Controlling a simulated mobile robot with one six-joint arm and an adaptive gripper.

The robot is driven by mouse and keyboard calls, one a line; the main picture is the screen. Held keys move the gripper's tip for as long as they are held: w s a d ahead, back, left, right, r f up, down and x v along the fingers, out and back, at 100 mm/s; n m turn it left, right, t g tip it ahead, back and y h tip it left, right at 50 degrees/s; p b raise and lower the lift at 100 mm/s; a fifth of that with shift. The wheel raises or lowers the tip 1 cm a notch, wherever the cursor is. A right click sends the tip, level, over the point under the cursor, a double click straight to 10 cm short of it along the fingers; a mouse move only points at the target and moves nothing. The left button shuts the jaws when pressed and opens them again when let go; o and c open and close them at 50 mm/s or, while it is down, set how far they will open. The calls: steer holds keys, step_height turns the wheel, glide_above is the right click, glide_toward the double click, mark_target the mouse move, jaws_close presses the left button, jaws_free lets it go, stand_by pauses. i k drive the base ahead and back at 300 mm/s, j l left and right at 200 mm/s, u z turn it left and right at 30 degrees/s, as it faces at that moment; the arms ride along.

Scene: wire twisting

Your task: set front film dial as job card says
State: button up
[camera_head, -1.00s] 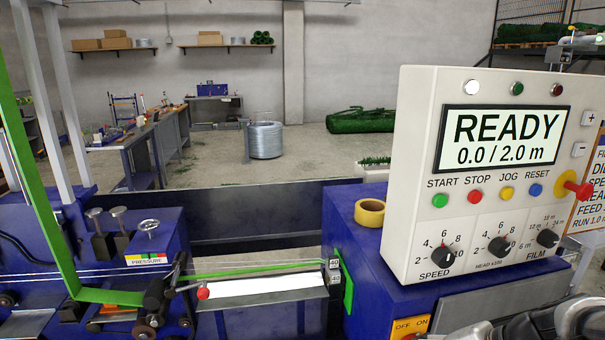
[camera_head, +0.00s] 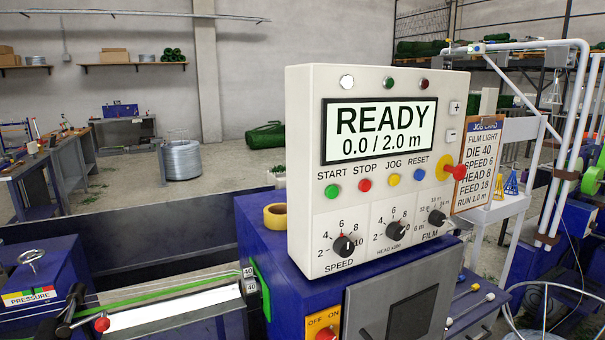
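The film dial (camera_head: 437,217) is a small black knob at the right of the lower row on the white control panel (camera_head: 300,110). Its scale shows 6, 12, 18 and 24 m marks; its pointer seems turned toward the right, but is too small to read surely. The job card (camera_head: 480,165) hangs on a brown board right of the panel. It reads film light, die 40, speed 6, head 8, feed 18, run 1.0 m. The panel's display (camera_head: 378,130) reads READY, 0.0 / 2.0 m. My gripper is not in view.
The speed knob (camera_head: 344,246) and head knob (camera_head: 396,231) sit left of the film dial. A red-tipped yellow knob (camera_head: 452,171) juts out near the card. A tape roll (camera_head: 277,216) lies on the blue cabinet (camera_head: 255,238). A white stand (camera_head: 500,215) is at the right.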

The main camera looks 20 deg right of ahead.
mark_target(437, 218)
steer(key=z, duration=1.35)
